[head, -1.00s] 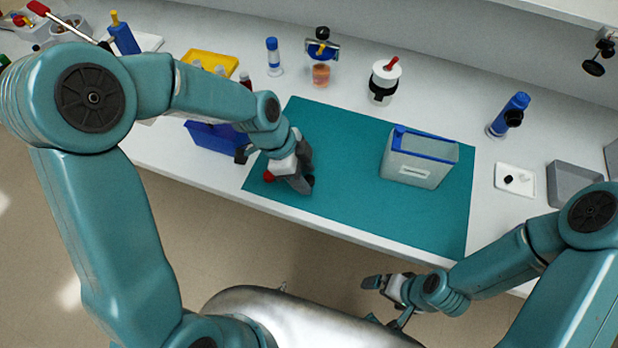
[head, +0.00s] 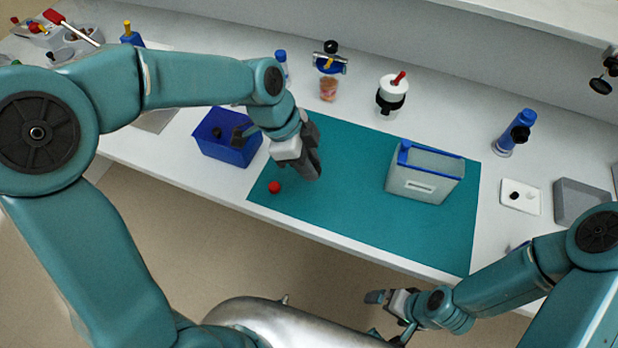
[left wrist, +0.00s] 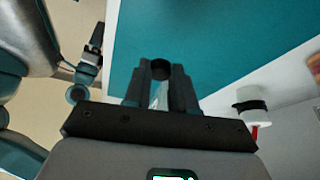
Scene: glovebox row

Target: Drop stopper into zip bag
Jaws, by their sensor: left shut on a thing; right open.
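The zip bag (head: 422,180) stands upright on the teal mat, translucent grey with a blue strip along its top edge and a pale label on its front. My left gripper (head: 312,170) is over the mat to the left of the bag, apart from it. In the left wrist view, its fingers (left wrist: 160,82) are shut on a small dark round stopper (left wrist: 160,70) at the tips. The stopper is hidden by the fingers in the head view. My right gripper (head: 382,297) is open and empty, off the table's front edge.
A red ball (head: 275,187) lies on the teal mat (head: 350,205) near its left edge. A blue bin (head: 228,150) stands left of the mat. Bottles and a white jar (head: 393,92) line the back. A white tray (head: 520,197) and grey tray (head: 581,203) are right.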

